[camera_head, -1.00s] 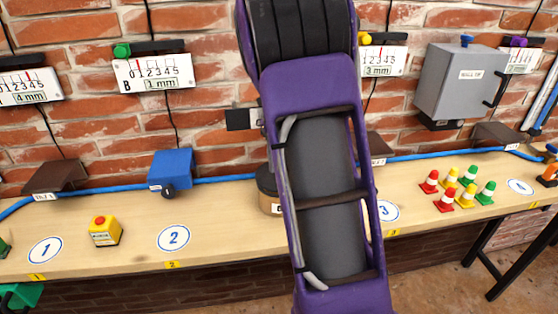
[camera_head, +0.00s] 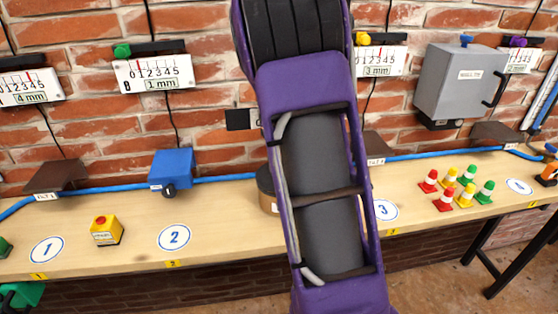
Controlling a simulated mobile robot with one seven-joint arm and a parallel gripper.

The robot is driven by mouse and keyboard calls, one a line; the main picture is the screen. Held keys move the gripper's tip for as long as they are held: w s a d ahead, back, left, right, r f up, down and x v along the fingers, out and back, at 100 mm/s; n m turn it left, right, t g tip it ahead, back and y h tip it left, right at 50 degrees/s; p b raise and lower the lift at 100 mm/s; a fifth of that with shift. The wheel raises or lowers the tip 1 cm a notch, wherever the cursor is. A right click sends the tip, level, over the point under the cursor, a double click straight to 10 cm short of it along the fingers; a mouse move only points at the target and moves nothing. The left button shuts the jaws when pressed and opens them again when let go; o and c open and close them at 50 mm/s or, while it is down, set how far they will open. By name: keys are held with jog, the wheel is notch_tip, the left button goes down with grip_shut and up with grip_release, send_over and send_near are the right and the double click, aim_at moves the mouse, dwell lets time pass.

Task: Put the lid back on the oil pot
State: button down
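A round brown pot (camera_head: 265,189) with a pale label stands on the bench behind my purple arm, near the middle. It may be the oil pot, but my arm hides most of it, and I cannot tell whether a lid is on it. I see no separate lid. My arm crosses the middle of the picture from top to bottom. My gripper is not in view.
The wooden bench (camera_head: 120,240) runs along the brick wall. On it are a yellow box with a red button (camera_head: 106,230), a blue box (camera_head: 170,169), a brown cover (camera_head: 56,176) and several small cones (camera_head: 446,200). A grey cabinet (camera_head: 460,85) hangs at right.

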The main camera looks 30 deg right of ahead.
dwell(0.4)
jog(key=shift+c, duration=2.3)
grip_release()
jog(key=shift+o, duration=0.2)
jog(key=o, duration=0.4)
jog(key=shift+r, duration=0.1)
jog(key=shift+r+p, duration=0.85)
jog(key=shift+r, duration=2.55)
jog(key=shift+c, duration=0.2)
